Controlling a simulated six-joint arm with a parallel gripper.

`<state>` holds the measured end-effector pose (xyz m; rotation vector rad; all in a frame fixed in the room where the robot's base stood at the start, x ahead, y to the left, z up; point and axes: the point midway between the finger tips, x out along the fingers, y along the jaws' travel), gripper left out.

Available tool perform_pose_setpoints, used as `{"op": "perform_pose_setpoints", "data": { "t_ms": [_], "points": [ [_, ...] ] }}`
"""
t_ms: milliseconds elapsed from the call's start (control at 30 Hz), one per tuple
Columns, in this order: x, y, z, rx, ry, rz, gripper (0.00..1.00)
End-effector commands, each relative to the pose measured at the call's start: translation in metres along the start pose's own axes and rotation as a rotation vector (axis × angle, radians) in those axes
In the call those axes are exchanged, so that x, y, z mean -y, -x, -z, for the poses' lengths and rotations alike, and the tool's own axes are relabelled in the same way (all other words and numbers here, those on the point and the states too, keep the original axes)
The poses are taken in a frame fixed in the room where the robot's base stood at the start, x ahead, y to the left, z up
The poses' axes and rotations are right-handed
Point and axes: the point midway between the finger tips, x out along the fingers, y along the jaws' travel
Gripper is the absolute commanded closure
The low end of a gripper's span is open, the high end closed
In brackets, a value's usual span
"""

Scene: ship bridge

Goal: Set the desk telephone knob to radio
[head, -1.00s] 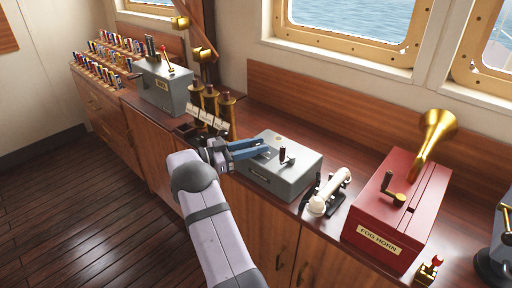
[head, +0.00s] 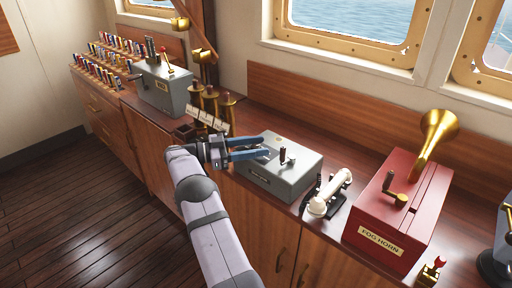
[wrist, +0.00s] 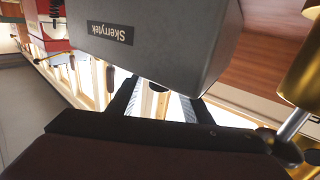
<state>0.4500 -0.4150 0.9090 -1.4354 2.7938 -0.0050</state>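The desk telephone (head: 328,192) has a white handset on a dark base and stands on the counter, right of the grey box. I cannot make out a knob or its setting on it. My gripper (head: 268,146) has two blue fingers, apart and empty, at the left part of the grey box (head: 290,181), well left of the telephone. In the wrist view the fingers (wrist: 156,100) are apart below a grey box face with a "Skerrytek" label (wrist: 110,32).
A black lever (head: 283,155) stands on the grey box. The red fog horn box (head: 385,225) with its brass horn stands right of the telephone. Brass cylinders (head: 211,104) stand behind and left of my gripper. Windows line the wall behind.

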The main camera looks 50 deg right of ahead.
Motion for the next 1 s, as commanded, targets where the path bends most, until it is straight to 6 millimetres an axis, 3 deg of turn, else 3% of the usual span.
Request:
{"op": "perform_pose_setpoints", "data": {
  "t_ms": [367,733,1000],
  "points": [
    [0.0,0.005,-0.002,0.001,0.002,0.0,0.55],
    [0.0,0.05,-0.003,0.001,0.001,0.003,0.55],
    [0.0,0.068,-0.002,0.0,0.001,0.001,0.55]
  ]
}}
